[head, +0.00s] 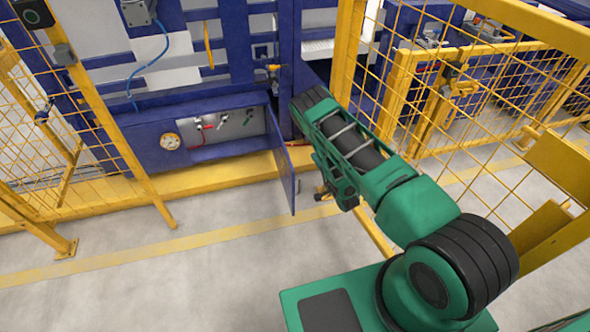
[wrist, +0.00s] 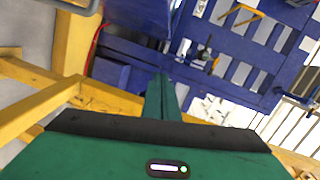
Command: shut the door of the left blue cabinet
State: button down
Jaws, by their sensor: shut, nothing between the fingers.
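The left blue cabinet (head: 176,158) stands low at the left centre of the head view. Its blue door (head: 284,160) is hinged on the right and stands wide open, jutting out toward me. The grey interior shows valves and a red fitting. My arm reaches forward just right of the door; I cannot tell in the head view whether it touches the door. In the wrist view my gripper (wrist: 160,84) has its green fingers together with nothing between them. Blue machine surfaces lie beyond its tips. The gripper's tips are not clear in the head view.
A yellow mesh fence (head: 345,50) stands right of the cabinet, close to my arm. Another yellow fence (head: 115,140) stands at the left. A yellow base beam (head: 205,178) runs below the cabinet. Grey floor (head: 190,275) in front is clear.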

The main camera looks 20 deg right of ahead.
jog(key=s+a+f+t+y, duration=0.1)
jog(key=s+f+y, duration=0.1)
jog(key=s+f, duration=0.4)
jog(key=shift+m, duration=0.4)
jog(key=w+a, duration=0.1)
jog(key=w, duration=0.1)
jog(key=w+a, duration=0.2)
jog(key=w, duration=0.1)
jog(key=w+a, duration=0.2)
jog(key=w, duration=0.1)
jog(key=shift+w+r, duration=0.25)
jog(key=shift+r, duration=0.05)
jog(key=shift+a, duration=0.8)
